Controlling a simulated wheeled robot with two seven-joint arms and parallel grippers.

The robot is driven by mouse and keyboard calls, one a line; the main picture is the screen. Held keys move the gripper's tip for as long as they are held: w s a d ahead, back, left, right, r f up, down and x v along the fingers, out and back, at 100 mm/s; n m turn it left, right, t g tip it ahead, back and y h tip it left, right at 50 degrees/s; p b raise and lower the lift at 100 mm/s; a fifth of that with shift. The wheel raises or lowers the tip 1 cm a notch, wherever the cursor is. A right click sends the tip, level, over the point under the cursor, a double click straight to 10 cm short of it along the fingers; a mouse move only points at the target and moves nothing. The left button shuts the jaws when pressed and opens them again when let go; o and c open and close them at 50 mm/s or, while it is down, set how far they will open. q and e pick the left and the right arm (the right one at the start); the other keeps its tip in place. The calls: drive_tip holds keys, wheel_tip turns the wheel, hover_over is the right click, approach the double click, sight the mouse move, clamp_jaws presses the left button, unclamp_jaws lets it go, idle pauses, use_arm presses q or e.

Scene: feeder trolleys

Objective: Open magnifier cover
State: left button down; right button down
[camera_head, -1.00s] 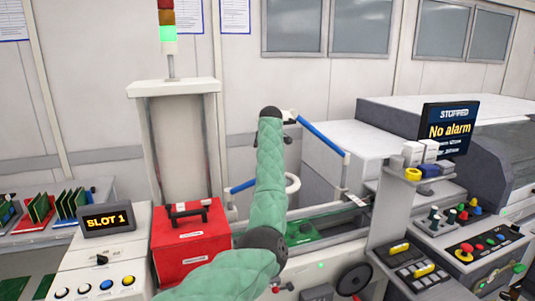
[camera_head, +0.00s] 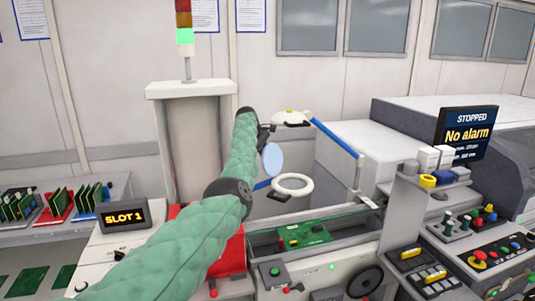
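A white ring-shaped magnifier head (camera_head: 292,186) with a dark handle hangs over the machine's rail. My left arm, in green quilted sleeving, reaches up from the lower left. My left gripper (camera_head: 267,130) is small and dark, just left of the lid; I cannot tell whether it touches it or how far its fingers are apart. My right gripper is out of view.
A green circuit board (camera_head: 303,236) lies in the rail below the ring. A blue bar (camera_head: 336,138) stands right of the lid. A red box (camera_head: 229,255) is partly behind my arm. The stopped machine's screen (camera_head: 465,135) is at right.

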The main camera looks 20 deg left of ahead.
use_arm(q)
drive_tip(key=shift+f, duration=0.25)
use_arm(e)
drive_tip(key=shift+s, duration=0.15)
use_arm(q)
drive_tip(key=c, duration=1.2)
unclamp_jaws()
drive_tip(key=shift+c, duration=0.2)
drive_tip(key=shift+w, duration=0.1)
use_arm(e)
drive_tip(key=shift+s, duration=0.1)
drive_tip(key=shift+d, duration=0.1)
use_arm(q)
drive_tip(key=shift+s+a+r+b, duration=0.2)
drive_tip(key=shift+r+b, duration=0.2)
drive_tip(key=s+a+r+b, duration=0.3)
drive_tip(key=s+a+b, duration=0.4)
drive_tip(key=s+a, duration=0.2)
drive_tip(key=shift+a+r, duration=0.3)
drive_tip(key=shift+a, duration=0.3)
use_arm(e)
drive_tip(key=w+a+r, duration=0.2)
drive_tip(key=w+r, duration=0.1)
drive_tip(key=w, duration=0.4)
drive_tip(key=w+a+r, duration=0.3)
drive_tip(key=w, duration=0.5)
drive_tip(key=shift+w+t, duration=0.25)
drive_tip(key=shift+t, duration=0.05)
